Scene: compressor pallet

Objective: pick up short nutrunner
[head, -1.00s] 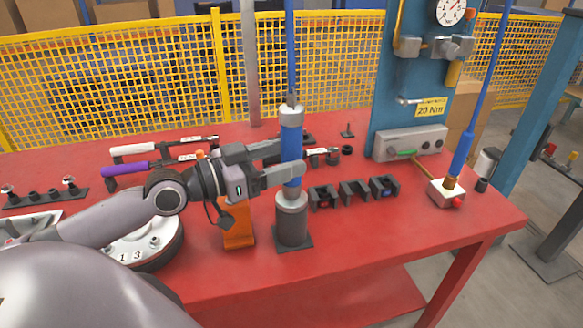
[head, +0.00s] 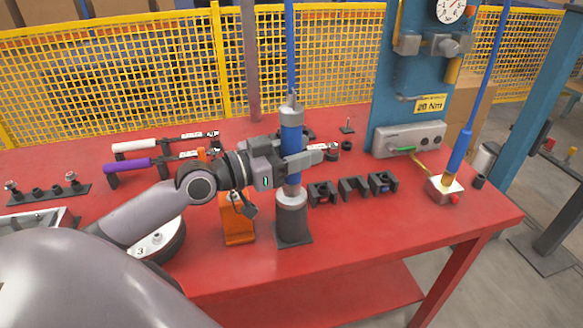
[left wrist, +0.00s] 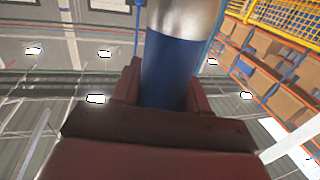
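The short nutrunner (head: 291,136) is a blue upright cylinder with grey ends. It stands in a grey round holder (head: 292,217) on a dark square base, with a blue line rising from its top. My left gripper (head: 306,160) reaches in from the left with its fingers around the blue body. In the left wrist view, the blue body (left wrist: 168,72) fills the space between the two fingers, which appear to press on both sides. The far finger is mostly hidden in the head view. My right gripper is not in view.
Black cradles (head: 353,189) stand right of the holder on the red table (head: 400,235). An orange stand (head: 237,222) is beside it. A blue panel (head: 398,108) with a gauge and a second blue tool (head: 461,150) are at the right. Purple- and white-handled wrenches (head: 130,163) lie left.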

